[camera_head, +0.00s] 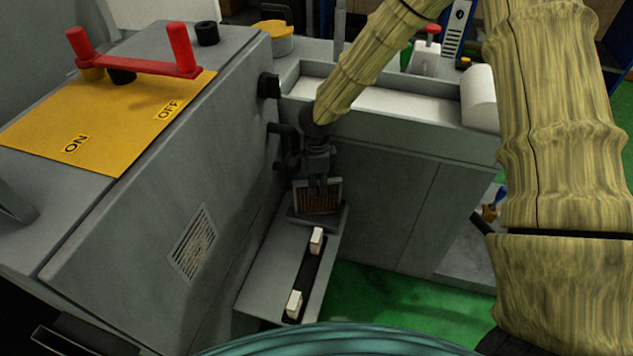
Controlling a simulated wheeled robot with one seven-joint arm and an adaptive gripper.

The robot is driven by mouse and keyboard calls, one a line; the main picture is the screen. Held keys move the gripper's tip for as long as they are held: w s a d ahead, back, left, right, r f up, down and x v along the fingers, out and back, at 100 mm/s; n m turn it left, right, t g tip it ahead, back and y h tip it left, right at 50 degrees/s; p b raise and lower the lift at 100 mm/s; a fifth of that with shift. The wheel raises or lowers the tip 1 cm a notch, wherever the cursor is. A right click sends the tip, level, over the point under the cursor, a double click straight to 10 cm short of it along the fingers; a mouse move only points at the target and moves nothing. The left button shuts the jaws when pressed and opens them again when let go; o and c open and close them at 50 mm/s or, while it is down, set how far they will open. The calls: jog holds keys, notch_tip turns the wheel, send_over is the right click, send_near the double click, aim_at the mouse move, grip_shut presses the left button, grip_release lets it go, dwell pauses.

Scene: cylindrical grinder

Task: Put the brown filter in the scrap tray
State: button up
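The brown filter (317,201) is a ribbed brown panel in a pale frame. It stands nearly upright at the back end of the low grey ledge beside the machine. My gripper (318,186) points down at the filter's upper edge, and its fingers overlap the filter's middle. The fingers are small and dark here, so I cannot tell whether they are closed on it. A grey tray-like surface (462,258) with small items shows at the right, partly hidden by my arm. I cannot tell whether it is the scrap tray.
Two small white blocks (316,241) (294,304) sit along the ledge's dark slot. The grey machine (130,230) with a yellow ON/OFF panel and red handle stands left. A grey trough (400,105) runs behind my gripper. Green floor (390,305) lies open at front right.

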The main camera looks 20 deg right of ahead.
jog(key=shift+r, duration=0.15)
notch_tip(320, 180, up, 12)
jog(key=p, duration=0.1)
jog(key=shift+p, duration=0.4)
dwell(1.4)
